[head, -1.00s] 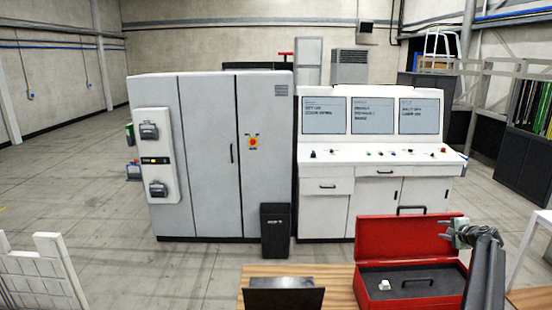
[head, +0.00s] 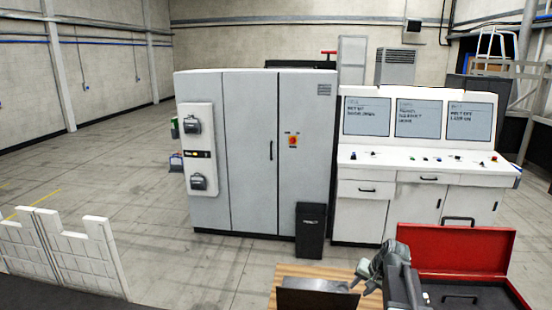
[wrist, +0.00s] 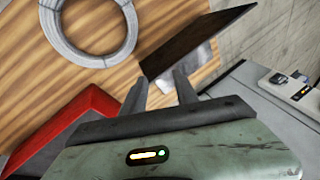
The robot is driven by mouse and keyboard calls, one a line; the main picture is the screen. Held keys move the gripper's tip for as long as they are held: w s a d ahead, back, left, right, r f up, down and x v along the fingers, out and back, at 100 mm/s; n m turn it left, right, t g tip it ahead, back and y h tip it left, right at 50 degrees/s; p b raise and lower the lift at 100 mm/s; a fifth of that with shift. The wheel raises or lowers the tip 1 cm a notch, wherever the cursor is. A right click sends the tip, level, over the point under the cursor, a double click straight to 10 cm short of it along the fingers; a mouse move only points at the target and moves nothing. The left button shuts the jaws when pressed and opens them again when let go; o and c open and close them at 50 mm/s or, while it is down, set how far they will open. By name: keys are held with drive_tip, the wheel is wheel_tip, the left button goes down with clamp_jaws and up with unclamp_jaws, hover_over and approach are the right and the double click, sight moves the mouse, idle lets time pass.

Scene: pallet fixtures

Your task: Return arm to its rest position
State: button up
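My gripper (head: 363,272) is at the lower right of the head view, on the arm's left side, above the wooden table (head: 290,270). My grey arm stands in front of the left part of the open red toolbox (head: 455,248). The toolbox's red edge (wrist: 72,122) shows at the left of the wrist view.
A dark upright panel (head: 318,299) stands on the table; it also shows in the wrist view (wrist: 195,40) near the right finger. A grey ring (wrist: 132,30) lies on the wood. A grey cabinet (head: 250,150) and console (head: 420,165) stand behind. A white low fence (head: 75,255) is at left.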

drive_tip(key=s+a+f+n+g+h, duration=0.25)
drive_tip(key=s+a+n, duration=0.25)
drive_tip(key=s+a, duration=0.8)
drive_tip(key=shift+n+g, duration=0.3)
drive_tip(key=shift+g, duration=0.55)
drive_tip(key=s+f+b, duration=0.1)
drive_tip(key=f+b, duration=0.7)
drive_tip(key=s+f+b, duration=0.1)
drive_tip(key=f+b, duration=0.7)
drive_tip(key=s+f+b, duration=0.1)
drive_tip(key=f+b, duration=0.6)
drive_tip(key=b, duration=0.1)
drive_tip(key=shift+d+f, duration=0.1)
drive_tip(key=shift+f, duration=0.3)
drive_tip(key=shift+r, duration=0.1)
drive_tip(key=shift+r, duration=0.1)
